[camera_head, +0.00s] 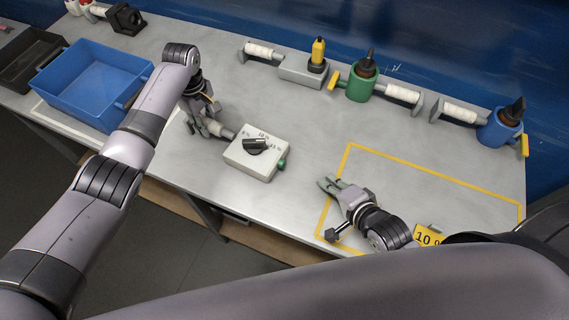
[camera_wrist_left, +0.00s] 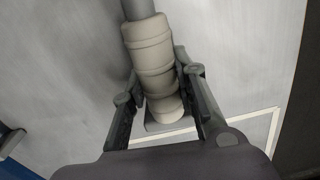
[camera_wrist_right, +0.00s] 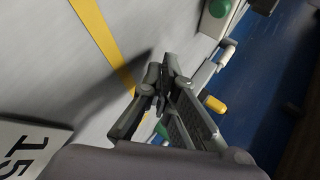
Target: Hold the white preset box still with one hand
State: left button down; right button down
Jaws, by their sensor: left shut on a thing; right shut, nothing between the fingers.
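The white preset box (camera_head: 248,164) sits on the metal bench left of the yellow outline. Its black dial (camera_head: 255,146) is among percent marks, and a green button (camera_head: 282,164) is on its right side. A cream ribbed handle (camera_wrist_left: 152,60) sticks out from its left side. My left gripper (camera_head: 206,122) is shut on this handle, with one finger on each side in the left wrist view (camera_wrist_left: 160,88). My right gripper (camera_head: 331,184) is shut and empty, low over the left edge of the yellow outline, right of the box and apart from it.
A blue bin (camera_head: 82,88) stands at the left. A grey block (camera_head: 303,70) with a yellow-topped bottle, a green holder (camera_head: 363,87) and a blue holder (camera_head: 497,130) line the back. The outlined area is mostly bare.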

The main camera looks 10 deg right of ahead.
aim_at(301, 176)
jog(key=shift+w+a, duration=1.35)
jog(key=shift+a, duration=0.15)
jog(key=shift+w+a, duration=1.35)
jog(key=shift+a, duration=0.15)
jog(key=shift+w+a, duration=0.3)
jog(key=shift+a, duration=0.05)
jog(key=shift+w+a, duration=0.4)
jog(key=shift+a, duration=0.1)
jog(key=shift+s+d, duration=0.7)
jog(key=shift+d, duration=0.15)
jog(key=shift+s+d, duration=2)
jog(key=shift+d, duration=0.25)
